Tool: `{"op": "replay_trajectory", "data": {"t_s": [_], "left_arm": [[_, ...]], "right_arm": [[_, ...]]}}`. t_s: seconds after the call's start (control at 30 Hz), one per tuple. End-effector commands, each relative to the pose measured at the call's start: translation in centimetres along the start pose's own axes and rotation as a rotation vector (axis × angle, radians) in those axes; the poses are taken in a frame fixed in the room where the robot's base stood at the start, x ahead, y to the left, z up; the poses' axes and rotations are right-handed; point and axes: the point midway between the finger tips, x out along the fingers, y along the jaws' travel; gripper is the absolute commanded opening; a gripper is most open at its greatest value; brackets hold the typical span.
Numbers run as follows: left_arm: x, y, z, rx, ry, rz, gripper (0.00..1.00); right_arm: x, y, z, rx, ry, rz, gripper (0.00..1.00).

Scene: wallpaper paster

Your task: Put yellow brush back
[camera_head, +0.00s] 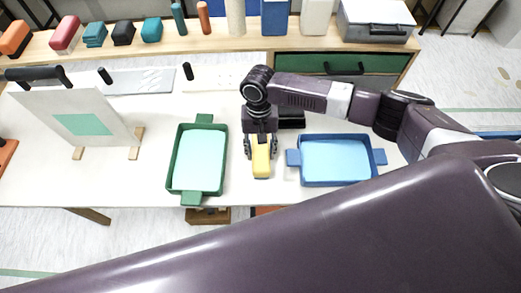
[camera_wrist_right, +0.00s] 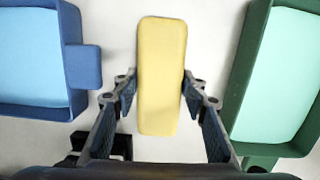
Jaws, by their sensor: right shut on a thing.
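The yellow brush (camera_head: 261,164) is between the fingers of my right gripper (camera_head: 260,149), over the white table between the green tray and the blue tray. In the right wrist view the yellow brush (camera_wrist_right: 161,70) is a long block with rounded corners, and the fingers of my right gripper (camera_wrist_right: 159,88) press its two long sides. Its underside is hidden, and I cannot tell whether it touches the table. My left gripper is not in view.
The green tray (camera_head: 183,186) with pale liquid lies left of the brush, the blue tray (camera_head: 339,184) right. A white board (camera_head: 52,104) with a green patch stands at left. Several coloured blocks and a grey toolbox (camera_head: 375,22) stand on the back shelf (camera_head: 222,47).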

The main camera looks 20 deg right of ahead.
Motion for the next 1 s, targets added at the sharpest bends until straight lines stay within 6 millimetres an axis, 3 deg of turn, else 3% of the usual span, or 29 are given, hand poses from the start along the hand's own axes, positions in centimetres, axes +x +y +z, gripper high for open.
{"op": "replay_trajectory", "data": {"t_s": [0.4, 0.43, 0.6, 0.87, 1.0], "left_arm": [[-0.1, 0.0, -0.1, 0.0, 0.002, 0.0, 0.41], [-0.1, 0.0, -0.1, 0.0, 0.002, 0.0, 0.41], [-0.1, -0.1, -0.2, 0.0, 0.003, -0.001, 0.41], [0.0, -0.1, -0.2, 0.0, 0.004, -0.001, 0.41], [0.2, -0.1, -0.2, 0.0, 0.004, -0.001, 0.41]], "right_arm": [[0.6, -0.1, -0.1, 0.0, 0.0, -0.002, 0.15], [0.7, -0.1, -0.1, 0.0, 0.001, -0.001, 0.41], [0.7, -0.1, -0.1, 0.0, 0.001, -0.001, 0.57], [0.6, -0.1, -0.1, -0.001, 0.002, -0.001, 0.57], [-0.4, -0.1, -0.2, -0.001, 0.003, -0.002, 0.57]]}}
